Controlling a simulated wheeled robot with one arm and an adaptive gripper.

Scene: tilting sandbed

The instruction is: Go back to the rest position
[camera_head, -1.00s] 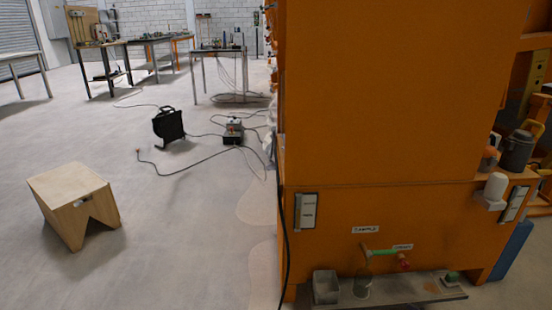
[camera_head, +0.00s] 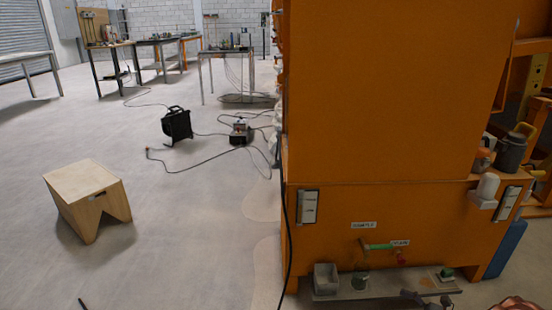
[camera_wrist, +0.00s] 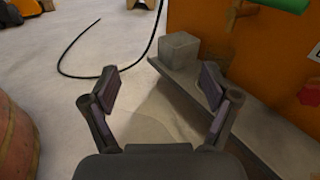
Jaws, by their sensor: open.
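My gripper (camera_wrist: 160,86) is open and empty in the wrist view, its two fingers apart above the pale floor. Beyond the fingers, a grey block-like container (camera_wrist: 180,50) sits on the low shelf (camera_wrist: 228,105) of the orange sandbed cabinet (camera_wrist: 218,28). A green handle (camera_wrist: 280,4) is at the top right, and a red part (camera_wrist: 309,95) is at the right edge. In the head view the cabinet (camera_head: 390,100) fills the right half. I cannot make out the gripper clearly there.
A wooden stool (camera_head: 85,190) stands at left. A black heater-like box (camera_head: 176,125) and a small device (camera_head: 239,133) lie among cables on the floor. Workbenches (camera_head: 160,42) are at the back. A reddish barrel-like thing (camera_wrist: 15,140) is at left in the wrist view. Left floor is mostly open.

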